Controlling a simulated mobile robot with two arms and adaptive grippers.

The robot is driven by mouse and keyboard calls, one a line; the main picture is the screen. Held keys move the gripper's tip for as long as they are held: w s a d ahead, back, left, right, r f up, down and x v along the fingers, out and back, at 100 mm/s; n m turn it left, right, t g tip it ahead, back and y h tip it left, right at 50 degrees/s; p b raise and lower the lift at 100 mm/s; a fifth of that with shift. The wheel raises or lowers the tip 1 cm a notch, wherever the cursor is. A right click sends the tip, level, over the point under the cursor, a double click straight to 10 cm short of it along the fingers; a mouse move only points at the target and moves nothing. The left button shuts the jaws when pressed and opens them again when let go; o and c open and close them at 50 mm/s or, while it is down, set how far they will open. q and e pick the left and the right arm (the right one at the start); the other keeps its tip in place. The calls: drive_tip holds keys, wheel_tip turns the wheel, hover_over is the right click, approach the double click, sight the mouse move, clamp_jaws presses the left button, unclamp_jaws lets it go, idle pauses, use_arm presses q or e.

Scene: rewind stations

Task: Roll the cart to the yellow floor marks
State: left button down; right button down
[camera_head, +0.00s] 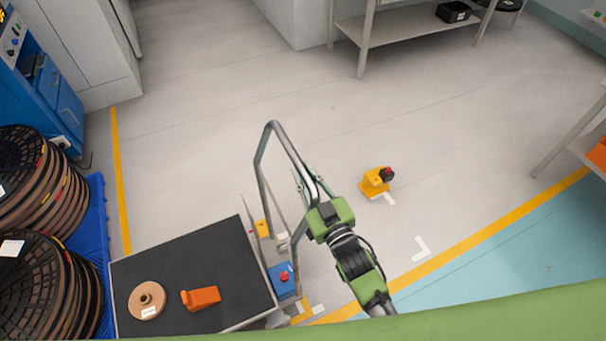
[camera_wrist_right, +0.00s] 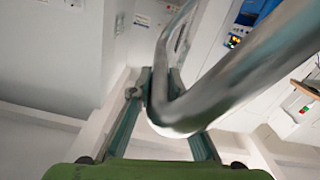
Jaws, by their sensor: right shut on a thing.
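The cart (camera_head: 192,262) has a dark flat top and stands at the lower left of the head view. Its bent grey tube handle (camera_head: 262,165) rises at its right side. My right gripper (camera_head: 308,188) is shut on the handle's right part. In the wrist view the handle (camera_wrist_right: 215,85) runs between the two fingers (camera_wrist_right: 160,110). Yellow floor lines lie left of the cart (camera_head: 119,180) and at the right (camera_head: 480,236). A small yellow patch (camera_head: 302,311) lies by the cart's lower right corner, partly hidden. My left gripper is out of view.
A copper-coloured spool (camera_head: 146,300) and an orange block (camera_head: 201,298) lie on the cart. Large black reels (camera_head: 42,285) on a blue pallet (camera_head: 98,215) stand close left. A yellow device with a dark red top (camera_head: 376,181) is on the floor at right.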

drive_tip(key=c, duration=2.2)
unclamp_jaws()
drive_tip(key=shift+s+a, duration=0.2)
drive_tip(key=shift+a, duration=0.25)
drive_tip(key=o, duration=0.3)
drive_tip(key=shift+a, duration=0.2)
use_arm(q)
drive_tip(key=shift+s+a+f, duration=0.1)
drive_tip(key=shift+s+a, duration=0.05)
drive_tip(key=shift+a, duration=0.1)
use_arm(e)
drive_tip(key=shift+s+a, duration=0.1)
drive_tip(key=shift+a, duration=0.15)
drive_tip(key=shift+d, duration=0.2)
drive_tip(key=v, duration=1.2)
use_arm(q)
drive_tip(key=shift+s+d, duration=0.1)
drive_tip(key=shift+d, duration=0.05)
